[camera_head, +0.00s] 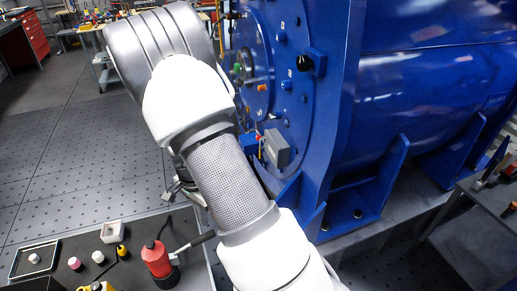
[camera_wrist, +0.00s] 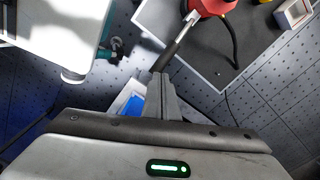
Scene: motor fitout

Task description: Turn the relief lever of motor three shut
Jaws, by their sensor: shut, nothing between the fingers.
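The large blue motor (camera_head: 345,110) stands at the right of the head view, with small green, orange, red and black fittings on its round end face. I cannot pick out the relief lever for certain, nor read a motor number. My gripper (camera_wrist: 162,80) is shut and empty in the wrist view. In the head view it is mostly hidden behind my arm. A red tool (camera_head: 157,259) with a dark-ended handle (camera_head: 203,239) stands on the bench; the handle also shows in the wrist view (camera_wrist: 176,43), near my fingertips. I cannot tell whether they touch.
The dark bench top (camera_head: 195,273) carries a white open box (camera_head: 112,232), a tray (camera_head: 34,259) and several small parts. A grey box (camera_head: 277,148) sits at the motor's lower face. Perforated floor is clear at the left. Another bench (camera_head: 470,235) stands at the right.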

